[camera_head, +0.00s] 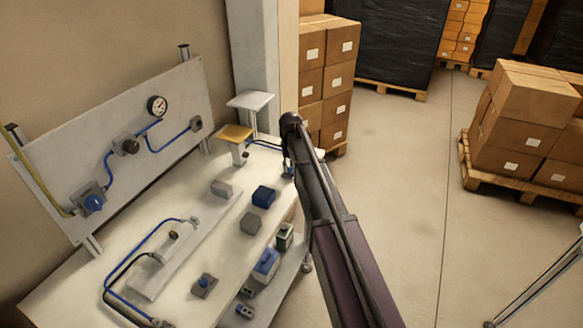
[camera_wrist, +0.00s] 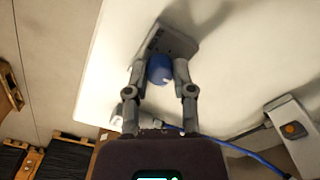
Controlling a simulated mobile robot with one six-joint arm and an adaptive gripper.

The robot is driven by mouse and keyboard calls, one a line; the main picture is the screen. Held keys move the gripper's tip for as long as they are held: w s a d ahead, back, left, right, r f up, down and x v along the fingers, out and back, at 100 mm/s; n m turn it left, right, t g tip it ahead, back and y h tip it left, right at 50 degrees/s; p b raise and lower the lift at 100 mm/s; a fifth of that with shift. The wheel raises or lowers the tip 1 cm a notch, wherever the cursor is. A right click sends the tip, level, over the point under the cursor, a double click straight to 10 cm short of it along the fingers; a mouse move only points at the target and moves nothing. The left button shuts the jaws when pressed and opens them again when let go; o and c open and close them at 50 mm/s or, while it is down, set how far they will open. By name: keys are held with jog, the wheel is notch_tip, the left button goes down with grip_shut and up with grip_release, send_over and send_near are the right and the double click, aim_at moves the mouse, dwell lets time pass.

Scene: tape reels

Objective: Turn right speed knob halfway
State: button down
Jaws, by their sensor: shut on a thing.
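In the wrist view, a round blue knob (camera_wrist: 160,67) sits on a grey block (camera_wrist: 174,42) on the pale tabletop. My gripper (camera_wrist: 161,77) has one finger on each side of the knob and is shut on it. A small pale mark shows on the knob's face. In the head view, my arm reaches to the table's right edge, and the gripped knob is mostly hidden there. Another blue knob (camera_head: 205,279) on a grey base stands near the table's front. A further blue knob (camera_head: 93,202) is on the upright panel at left.
The upright panel (camera_head: 180,90) carries a gauge (camera_head: 157,105) and blue tubing. Several small blue and grey blocks lie on the white table (camera_head: 75,275). A yellow-topped stand (camera_head: 235,133) is close to my arm. Stacked boxes (camera_head: 325,75) are behind.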

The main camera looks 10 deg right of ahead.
jog(key=shift+s, duration=0.15)
jog(key=shift+c, duration=2.3)
grip_release()
jog(key=s, duration=2.9)
jog(key=shift+d, duration=0.45)
jog(key=shift+s, duration=0.1)
